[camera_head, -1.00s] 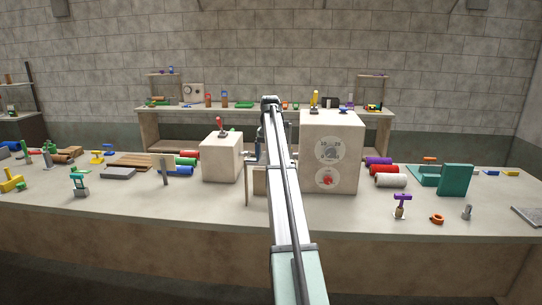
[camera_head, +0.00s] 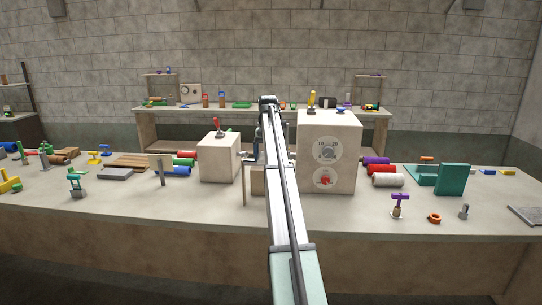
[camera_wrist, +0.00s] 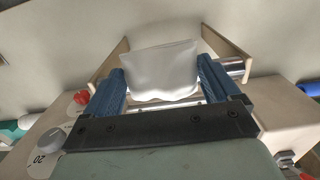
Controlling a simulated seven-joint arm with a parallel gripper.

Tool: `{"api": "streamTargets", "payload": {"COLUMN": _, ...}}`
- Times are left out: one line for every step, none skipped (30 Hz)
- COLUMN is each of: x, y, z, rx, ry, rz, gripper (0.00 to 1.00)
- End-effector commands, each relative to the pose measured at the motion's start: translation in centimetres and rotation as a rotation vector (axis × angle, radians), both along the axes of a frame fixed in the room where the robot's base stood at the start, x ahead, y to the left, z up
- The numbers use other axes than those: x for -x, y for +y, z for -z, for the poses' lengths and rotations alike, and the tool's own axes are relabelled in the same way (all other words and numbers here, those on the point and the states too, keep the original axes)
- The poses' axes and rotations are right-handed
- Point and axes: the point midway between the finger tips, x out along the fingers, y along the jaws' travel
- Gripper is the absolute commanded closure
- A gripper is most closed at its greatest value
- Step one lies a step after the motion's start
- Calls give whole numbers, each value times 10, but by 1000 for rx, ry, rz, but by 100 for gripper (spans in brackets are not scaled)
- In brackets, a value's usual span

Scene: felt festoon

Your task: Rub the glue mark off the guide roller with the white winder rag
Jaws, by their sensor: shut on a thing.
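My gripper (camera_wrist: 162,72) has two blue ribbed fingers shut on the white winder rag (camera_wrist: 160,68). The rag spreads between the fingers and bulges forward as a pale sheet. The shiny metal guide roller (camera_wrist: 236,67) shows to the right of the right finger, and the rag and fingers hide its middle. Rag and roller overlap in this view; I cannot tell whether they touch. I see no glue mark. In the head view my arm hides the rag and most of the gap between the two beige housings.
The right beige housing (camera_head: 330,155) carries a dial and a red knob. The smaller left housing (camera_head: 220,160) has a red-handled lever on top. Coloured rolls (camera_head: 385,170) lie right of the machine, with a teal stand (camera_head: 451,180) beyond. The front bench strip (camera_head: 140,215) is largely clear.

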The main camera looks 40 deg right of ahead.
Motion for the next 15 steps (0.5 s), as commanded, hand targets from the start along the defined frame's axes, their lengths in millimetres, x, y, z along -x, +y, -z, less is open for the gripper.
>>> {"api": "streamTargets", "payload": {"x": -2, "y": 2, "z": 0, "rx": 0, "ry": 0, "rz": 0, "gripper": 39}}
{"api": "streamTargets", "payload": {"x": -2, "y": 2, "z": 0, "rx": 0, "ry": 0, "rz": 0, "gripper": 39}}
{"api": "streamTargets", "payload": {"x": -3, "y": 3, "z": 0, "rx": 0, "ry": 0, "rz": 0, "gripper": 39}}
{"api": "streamTargets", "payload": {"x": -3, "y": 3, "z": 0, "rx": 0, "ry": 0, "rz": 0, "gripper": 39}}
{"api": "streamTargets", "payload": {"x": -3, "y": 3, "z": 0, "rx": 0, "ry": 0, "rz": 0, "gripper": 39}}
{"api": "streamTargets", "payload": {"x": -2, "y": 2, "z": 0, "rx": 0, "ry": 0, "rz": 1, "gripper": 39}}
{"api": "streamTargets", "payload": {"x": -1, "y": 2, "z": 1, "rx": 0, "ry": 0, "rz": 1, "gripper": 39}}
{"api": "streamTargets", "payload": {"x": -1, "y": 1, "z": 1, "rx": 0, "ry": 0, "rz": 1, "gripper": 39}}
{"api": "streamTargets", "payload": {"x": 1, "y": 0, "z": 1, "rx": 0, "ry": 0, "rz": 1, "gripper": 39}}
{"api": "streamTargets", "payload": {"x": 2, "y": -1, "z": 1, "rx": 0, "ry": 0, "rz": 1, "gripper": 39}}
{"api": "streamTargets", "payload": {"x": 3, "y": -2, "z": 1, "rx": 0, "ry": 0, "rz": 1, "gripper": 39}}
{"api": "streamTargets", "payload": {"x": 4, "y": -4, "z": 1, "rx": 0, "ry": 0, "rz": 1, "gripper": 39}}
{"api": "streamTargets", "payload": {"x": 6, "y": -5, "z": 2, "rx": 0, "ry": 0, "rz": 1, "gripper": 39}}
{"api": "streamTargets", "payload": {"x": 7, "y": -6, "z": 2, "rx": 0, "ry": 0, "rz": 2, "gripper": 39}}
{"api": "streamTargets", "payload": {"x": 8, "y": -8, "z": 2, "rx": 0, "ry": 1, "rz": 2, "gripper": 39}}
